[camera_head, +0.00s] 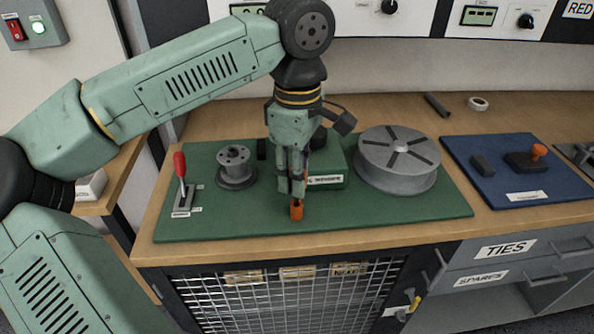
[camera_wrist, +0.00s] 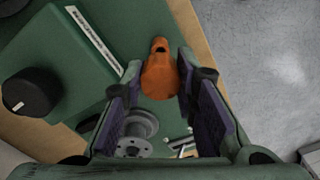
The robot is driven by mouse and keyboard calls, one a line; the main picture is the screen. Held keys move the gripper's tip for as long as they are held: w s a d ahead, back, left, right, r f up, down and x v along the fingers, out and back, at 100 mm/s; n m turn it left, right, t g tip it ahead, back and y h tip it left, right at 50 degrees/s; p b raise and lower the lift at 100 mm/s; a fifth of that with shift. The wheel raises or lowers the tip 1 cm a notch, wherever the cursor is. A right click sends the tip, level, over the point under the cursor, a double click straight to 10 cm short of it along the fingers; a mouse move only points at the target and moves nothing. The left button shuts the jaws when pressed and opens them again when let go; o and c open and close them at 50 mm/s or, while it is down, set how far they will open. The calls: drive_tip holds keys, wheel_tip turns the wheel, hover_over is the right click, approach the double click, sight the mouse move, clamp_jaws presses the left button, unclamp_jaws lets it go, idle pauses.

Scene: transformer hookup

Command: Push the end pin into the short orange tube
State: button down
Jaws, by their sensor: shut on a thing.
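My gripper (camera_head: 294,190) points down over the front part of the green mat. In the wrist view its two dark-padded fingers (camera_wrist: 160,80) stand on either side of an orange piece (camera_wrist: 158,76), shut on it. The piece has a narrower end with a dark opening. In the head view the orange piece (camera_head: 297,211) shows just below the fingertips, close to the mat. I cannot tell whether it touches the mat. I take it for the short orange tube; no separate end pin can be made out, and the fingers hide part of the piece.
The green mat (camera_head: 400,208) carries a red-handled lever (camera_head: 181,168), a small grey spool (camera_head: 235,166), a green labelled box (camera_head: 330,168) behind my gripper and a large grey drum (camera_head: 397,160). A blue mat (camera_head: 560,185) with dark tools lies to the right. The mat's front strip is clear.

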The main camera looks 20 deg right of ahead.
sight(297, 201)
drive_tip(key=shift+f+b, duration=1.55)
drive_tip(key=shift+f, duration=0.45)
drive_tip(key=c, duration=1.2)
unclamp_jaws()
drive_tip(key=shift+r, duration=0.15)
drive_tip(key=shift+r+p, duration=1.85)
drive_tip(key=shift+r, duration=0.6)
